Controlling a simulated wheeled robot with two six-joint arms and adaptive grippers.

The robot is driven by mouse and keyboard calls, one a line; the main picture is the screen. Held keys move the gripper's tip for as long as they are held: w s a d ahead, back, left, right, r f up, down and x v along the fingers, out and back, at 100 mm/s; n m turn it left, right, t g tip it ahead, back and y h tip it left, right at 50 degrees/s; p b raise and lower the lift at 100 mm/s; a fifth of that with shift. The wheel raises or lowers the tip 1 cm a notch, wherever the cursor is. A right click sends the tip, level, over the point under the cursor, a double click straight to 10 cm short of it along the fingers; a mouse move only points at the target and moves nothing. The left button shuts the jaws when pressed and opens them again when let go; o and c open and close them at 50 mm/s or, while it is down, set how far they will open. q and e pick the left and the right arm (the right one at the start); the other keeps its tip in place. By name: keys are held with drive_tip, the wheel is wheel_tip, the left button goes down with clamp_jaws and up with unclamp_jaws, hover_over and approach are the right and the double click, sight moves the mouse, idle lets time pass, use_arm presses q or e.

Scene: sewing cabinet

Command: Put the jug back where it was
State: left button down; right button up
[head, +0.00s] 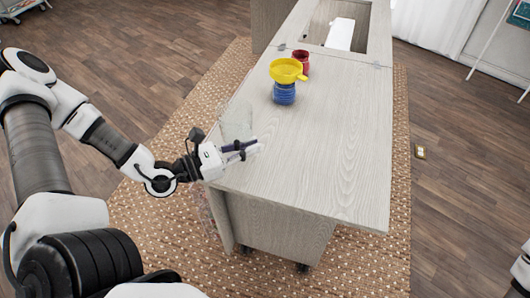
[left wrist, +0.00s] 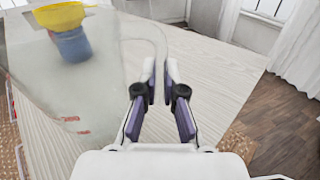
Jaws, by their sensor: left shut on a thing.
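The clear, see-through jug (left wrist: 105,95) fills the left side of the left wrist view, with small red print low on its wall. Its faint outline also shows in the head view (head: 236,118) at the cabinet top's left edge. My left gripper (head: 241,150) is shut on the jug, and its fingers (left wrist: 159,85) close at the handle side. The jug's base is hard to make out, so I cannot tell whether it touches the top. My right gripper is not in view.
The pale wooden cabinet top (head: 335,130) is mostly clear. A blue jar (head: 284,94) with a yellow funnel (head: 286,70) on it stands near the left edge, with a red container (head: 302,61) behind. A rectangular opening (head: 322,20) lies at the far end.

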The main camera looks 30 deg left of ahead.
use_arm(q)
drive_tip(key=w, duration=0.2)
drive_tip(key=w+b, duration=0.1)
drive_tip(key=w, duration=0.1)
drive_tip(key=w+d, duration=0.1)
drive_tip(key=w, duration=0.1)
drive_tip(key=shift+w+f+b, duration=0.15)
drive_tip(key=shift+f+b, duration=0.15)
drive_tip(key=shift+b, duration=0.05)
wheel_tip(320, 180, down, 3)
drive_tip(key=shift+a+r+b, duration=0.1)
drive_tip(key=shift+r+b, duration=0.1)
drive_tip(key=shift+b, duration=0.15)
drive_tip(key=shift+w+f, duration=0.15)
drive_tip(key=shift+f, duration=0.2)
drive_tip(key=shift+f, duration=0.15)
drive_tip(key=c, duration=1.3)
unclamp_jaws()
